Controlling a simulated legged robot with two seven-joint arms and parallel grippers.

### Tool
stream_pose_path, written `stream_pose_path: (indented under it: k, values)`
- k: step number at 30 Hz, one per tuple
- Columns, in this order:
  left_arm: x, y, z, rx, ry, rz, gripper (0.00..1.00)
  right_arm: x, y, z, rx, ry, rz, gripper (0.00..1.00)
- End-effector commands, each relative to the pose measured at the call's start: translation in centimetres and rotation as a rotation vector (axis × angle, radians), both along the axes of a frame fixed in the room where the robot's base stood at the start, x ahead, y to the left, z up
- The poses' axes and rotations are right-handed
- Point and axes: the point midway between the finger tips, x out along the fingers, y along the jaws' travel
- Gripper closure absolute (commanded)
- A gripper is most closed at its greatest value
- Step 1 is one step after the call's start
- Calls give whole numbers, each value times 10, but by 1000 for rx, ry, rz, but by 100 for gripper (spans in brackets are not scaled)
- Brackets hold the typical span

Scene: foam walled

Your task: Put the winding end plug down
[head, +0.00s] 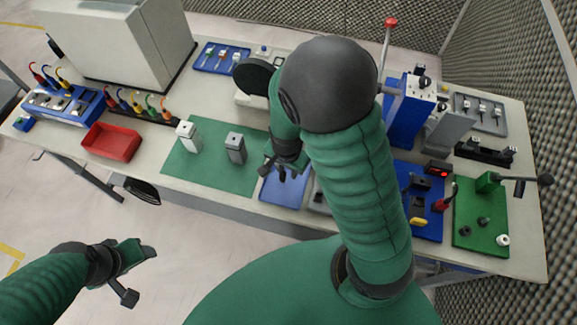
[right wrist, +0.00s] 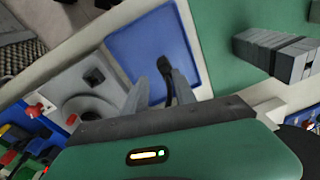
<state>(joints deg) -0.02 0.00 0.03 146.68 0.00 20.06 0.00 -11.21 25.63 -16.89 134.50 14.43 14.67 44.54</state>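My right gripper (head: 280,170) is low over the blue tray (head: 284,197) at the bench's front edge. In the right wrist view its two grey fingers (right wrist: 158,88) stand apart over that tray (right wrist: 150,50). A small black piece (right wrist: 167,82), seemingly the winding end plug, shows between them. It lies close along the right finger, with blue tray visible between it and the left finger. I cannot tell whether it touches the tray. In the head view the plug cannot be made out. My left gripper (head: 137,272) is empty, fingers spread, over the floor in front of the bench.
A green mat (head: 205,165) with a white block (head: 187,135) and a grey block (head: 235,148) lies left of the tray. A red bin (head: 111,142) stands further left. Blue and green fixture boards (head: 482,238) crowd the right. Foam walls (head: 520,60) enclose the right.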

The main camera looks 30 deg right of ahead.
Motion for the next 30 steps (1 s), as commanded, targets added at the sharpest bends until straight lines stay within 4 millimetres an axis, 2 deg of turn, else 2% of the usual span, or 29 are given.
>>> stream_pose_path:
  k: [5,12,15,20,23,27,30]
  values:
    - [0,0,9,0,0,1,43,-1,2,24,1,-5,3,67]
    - [0,0,27,0,0,1,43,-8,3,88,6,-7,4,67]
    - [0,0,32,0,0,1,43,-10,3,107,6,-6,2,67]
    - [0,0,34,0,0,1,43,-13,6,120,3,-3,28,67]
    - [0,0,33,0,0,1,43,-20,13,119,0,-11,227,67]
    - [0,0,33,0,0,1,43,-33,30,119,-50,-53,708,67]
    - [0,0,33,0,0,1,43,-39,36,119,-98,-74,962,67]
